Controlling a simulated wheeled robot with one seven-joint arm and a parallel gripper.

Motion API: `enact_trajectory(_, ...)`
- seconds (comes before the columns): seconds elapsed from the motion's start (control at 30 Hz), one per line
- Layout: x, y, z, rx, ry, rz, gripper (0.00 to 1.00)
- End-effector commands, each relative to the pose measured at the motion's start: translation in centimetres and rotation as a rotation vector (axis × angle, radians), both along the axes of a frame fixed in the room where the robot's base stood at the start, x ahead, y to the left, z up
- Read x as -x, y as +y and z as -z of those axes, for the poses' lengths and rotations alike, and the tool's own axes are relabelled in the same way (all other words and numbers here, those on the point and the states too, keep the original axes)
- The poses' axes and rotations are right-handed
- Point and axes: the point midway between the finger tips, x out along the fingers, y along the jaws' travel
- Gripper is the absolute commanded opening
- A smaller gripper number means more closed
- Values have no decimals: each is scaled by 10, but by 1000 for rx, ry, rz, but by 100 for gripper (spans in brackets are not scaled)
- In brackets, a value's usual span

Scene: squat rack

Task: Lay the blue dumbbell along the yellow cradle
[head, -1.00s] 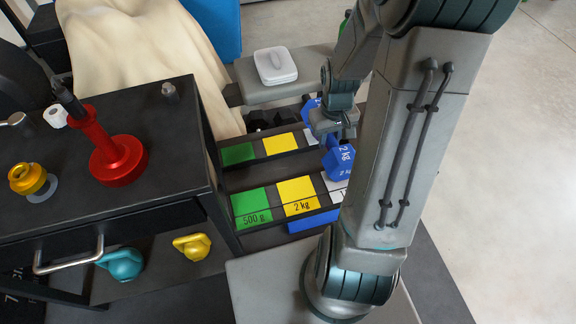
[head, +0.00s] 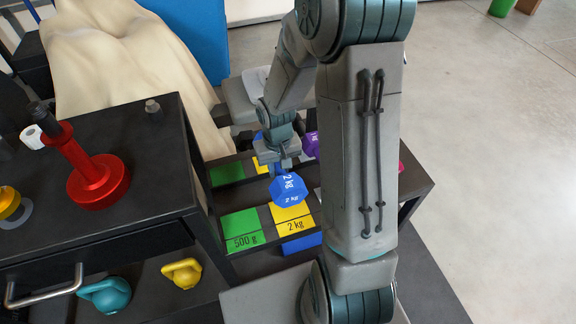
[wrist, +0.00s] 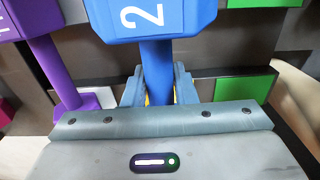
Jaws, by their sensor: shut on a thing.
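My gripper (head: 279,168) is shut on the handle of the blue dumbbell (head: 288,191), marked 2 kg. In the wrist view my gripper's fingers (wrist: 158,90) sit on both sides of the blue handle (wrist: 156,70), and one blue head (wrist: 155,18) fills the top. The yellow cradle has a front panel (head: 294,216) labelled 2 kg and a rear yellow panel (head: 260,166), partly hidden by my gripper. The dumbbell appears held over the cradle, its near head just behind and above the front panel. Its far head is mostly hidden by my gripper.
A purple dumbbell (head: 311,145) lies to the right and also shows in the wrist view (wrist: 55,70). A black table (head: 130,190) with a red stand (head: 98,180) is at left.

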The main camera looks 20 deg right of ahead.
Motion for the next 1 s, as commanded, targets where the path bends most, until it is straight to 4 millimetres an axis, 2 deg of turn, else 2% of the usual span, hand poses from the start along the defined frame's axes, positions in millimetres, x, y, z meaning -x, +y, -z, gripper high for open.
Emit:
enact_trajectory(0.17,-2,1,8,0,-4,-2,0)
enact_trajectory(0.43,-2,1,38,1,-3,-2,0)
enact_trajectory(0.87,-2,1,42,1,-5,-1,0)
enact_trajectory(0.9,0,0,43,0,0,-1,36)
enact_trajectory(0.93,0,0,43,0,0,-1,44)
enact_trajectory(1.0,0,0,43,0,0,-1,47)
